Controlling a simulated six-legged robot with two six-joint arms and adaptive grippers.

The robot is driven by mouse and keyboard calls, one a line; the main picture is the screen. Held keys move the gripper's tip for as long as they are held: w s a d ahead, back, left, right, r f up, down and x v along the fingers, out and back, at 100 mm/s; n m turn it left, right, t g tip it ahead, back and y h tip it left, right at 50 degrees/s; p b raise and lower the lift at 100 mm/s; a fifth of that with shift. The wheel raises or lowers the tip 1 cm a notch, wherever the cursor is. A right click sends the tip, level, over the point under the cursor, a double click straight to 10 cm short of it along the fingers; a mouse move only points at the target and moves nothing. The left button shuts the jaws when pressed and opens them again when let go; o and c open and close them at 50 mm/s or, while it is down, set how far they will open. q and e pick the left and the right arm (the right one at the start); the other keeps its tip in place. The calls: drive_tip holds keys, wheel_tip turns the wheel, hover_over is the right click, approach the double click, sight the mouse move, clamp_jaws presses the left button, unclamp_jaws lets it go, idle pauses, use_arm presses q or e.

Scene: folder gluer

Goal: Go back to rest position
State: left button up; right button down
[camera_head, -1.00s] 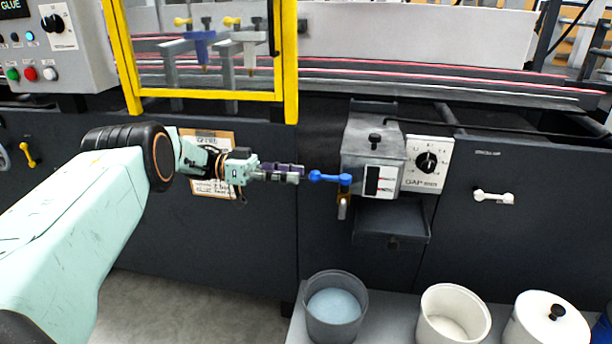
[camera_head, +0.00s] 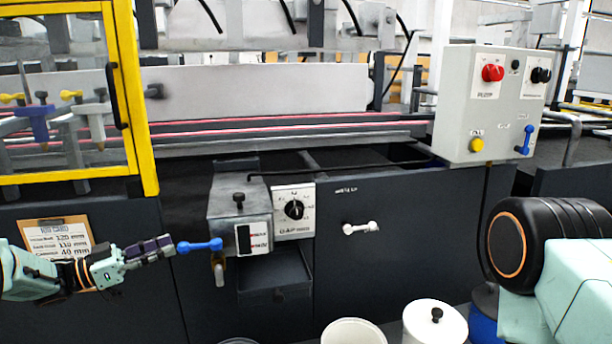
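My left gripper (camera_head: 148,251) comes in from the left, in front of the dark machine front. Its fingers look close together, but at this size I cannot tell whether they are open or shut. A blue valve handle (camera_head: 200,245) lies just to the right of its fingertips, on the grey glue box (camera_head: 240,215); I cannot tell whether they touch. My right arm shows at the right edge as a black joint and pale green link; its gripper is out of view.
A yellow-framed guard door (camera_head: 130,95) stands at the left, above a job card (camera_head: 58,238). A control box (camera_head: 492,105) is at the upper right. A white handle (camera_head: 361,228) juts from the front panel. A white bucket (camera_head: 354,332) and lidded pot (camera_head: 435,325) stand below.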

use_arm(q)
wheel_tip(320, 180, down, 11)
drive_tip(key=d+n+t+y, duration=0.2)
drive_tip(key=n+t+y, duration=0.2)
drive_tip(key=n+y, duration=0.3)
drive_tip(key=s+d+f+n+g+y+p, duration=0.1)
drive_tip(key=s+d+f+n+g+y, duration=0.15)
drive_tip(key=s+f, duration=0.45)
drive_tip(key=s+d+f+n+g+y+p, duration=0.1)
drive_tip(key=s+d+f+n+g+y, duration=0.15)
drive_tip(key=s+f, duration=0.4)
drive_tip(key=s+d+f+g+y, duration=0.1)
drive_tip(key=s+g, duration=0.1)
drive_tip(key=s, duration=0.6)
drive_tip(key=s+d+f+g+y, duration=0.1)
drive_tip(key=s+f+g, duration=0.15)
drive_tip(key=s, duration=0.55)
drive_tip(key=s+r+g+p, duration=0.1)
drive_tip(key=s+r+g, duration=0.1)
drive_tip(key=s, duration=0.7)
drive_tip(key=s+d+r+g+y+p, duration=0.1)
drive_tip(key=s+r+g+p, duration=0.1)
drive_tip(key=s, duration=0.6)
wheel_tip(320, 180, up, 3)
drive_tip(key=shift+s+d+f+g+y, duration=0.2)
drive_tip(key=shift+s+d+g+y, duration=0.15)
drive_tip(key=shift+g, duration=0.2)
drive_tip(key=shift+a, duration=0.1)
